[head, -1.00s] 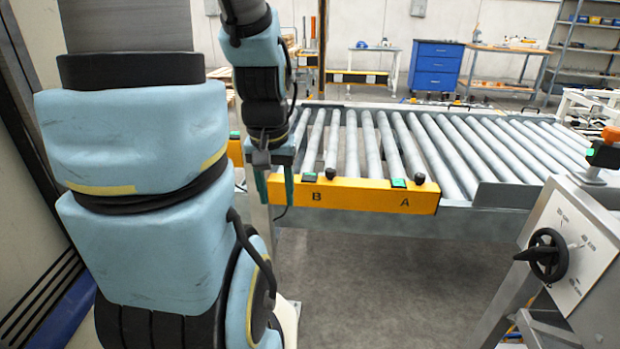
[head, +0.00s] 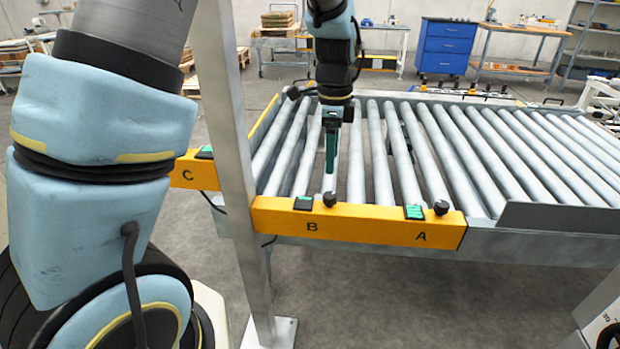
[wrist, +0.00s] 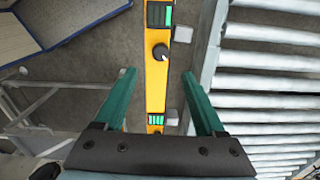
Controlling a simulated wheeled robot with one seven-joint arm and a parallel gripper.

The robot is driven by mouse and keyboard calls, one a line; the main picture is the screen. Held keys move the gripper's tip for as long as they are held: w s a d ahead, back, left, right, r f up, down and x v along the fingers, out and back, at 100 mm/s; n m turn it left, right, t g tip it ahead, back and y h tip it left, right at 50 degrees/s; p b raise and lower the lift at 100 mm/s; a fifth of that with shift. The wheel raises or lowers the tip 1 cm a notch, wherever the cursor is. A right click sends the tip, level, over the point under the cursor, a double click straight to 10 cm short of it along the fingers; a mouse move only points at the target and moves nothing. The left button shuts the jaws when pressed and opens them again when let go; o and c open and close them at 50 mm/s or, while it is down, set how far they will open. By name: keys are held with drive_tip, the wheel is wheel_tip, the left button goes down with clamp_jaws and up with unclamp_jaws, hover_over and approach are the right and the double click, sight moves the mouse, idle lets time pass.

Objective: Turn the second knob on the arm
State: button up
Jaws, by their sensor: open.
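The yellow arm (head: 370,224) runs along the near end of the conveyor, with letters C, B and A. A black knob (head: 330,199) stands beside B's green display (head: 303,203). Another black knob (head: 441,207) stands beside A's display (head: 414,212). No knob shows beside C; a post hides part of that stretch. My gripper (wrist: 158,74) is open and empty, pointing down. In the wrist view, the yellow arm passes between its green fingers. A black knob (wrist: 161,52) lies just beyond the fingertips; its letter cannot be read there. In the head view the fingers appear above and behind B's knob.
A grey metal post (head: 232,150) stands upright between C and B, near my arm. The roller conveyor (head: 470,150) lies behind the yellow arm and is empty. A blue drawer cabinet (head: 445,46) and a workbench (head: 522,46) stand far behind.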

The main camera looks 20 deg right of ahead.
sight(330, 195)
wheel_tip(330, 195, down, 11)
drive_tip(key=shift+r+p, duration=0.15)
drive_tip(key=shift+p, duration=0.8)
drive_tip(key=shift+d, duration=0.1)
clamp_jaws()
